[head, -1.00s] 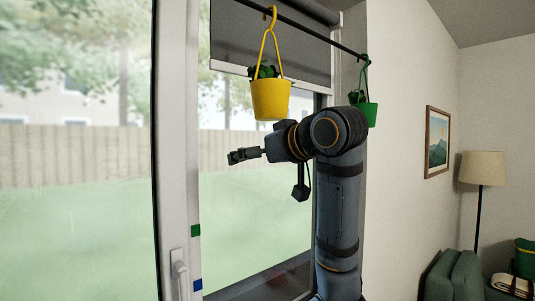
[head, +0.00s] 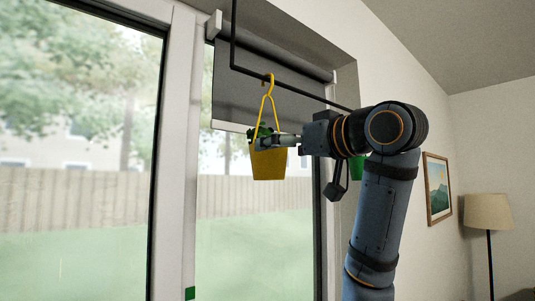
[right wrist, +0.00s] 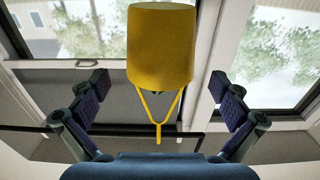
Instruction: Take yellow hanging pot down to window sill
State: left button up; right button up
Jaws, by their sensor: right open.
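The yellow hanging pot (head: 269,165) hangs by its yellow hook from a black rail in the head view, with a green plant at its top. My right gripper (head: 262,142) is level with the pot's upper part and overlaps it in the picture. In the right wrist view the pot (right wrist: 160,48) appears upside down, between and beyond the open fingers of my right gripper (right wrist: 164,90). Gaps show on both sides, so the fingers do not touch it there. My left gripper is not in view. The window sill is not clearly visible.
A black rail (head: 310,95) runs along the window top, in front of a grey roller blind (head: 235,95). A green pot (head: 357,168) is mostly hidden behind my right arm. A picture (head: 437,188) and a lamp (head: 487,212) are at the right.

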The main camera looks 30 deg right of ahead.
jog(key=w+p, duration=0.1)
jog(key=w, duration=0.1)
jog(key=w+p, duration=0.1)
jog(key=w, duration=0.2)
jog(key=shift+a+f+p, duration=0.1)
jog(key=shift+a+p, duration=0.1)
jog(key=shift+p, duration=0.15)
jog(key=shift+w+f, duration=0.1)
jog(key=shift+w, duration=0.05)
jog(key=shift+s, duration=0.25)
jog(key=c, duration=1.5)
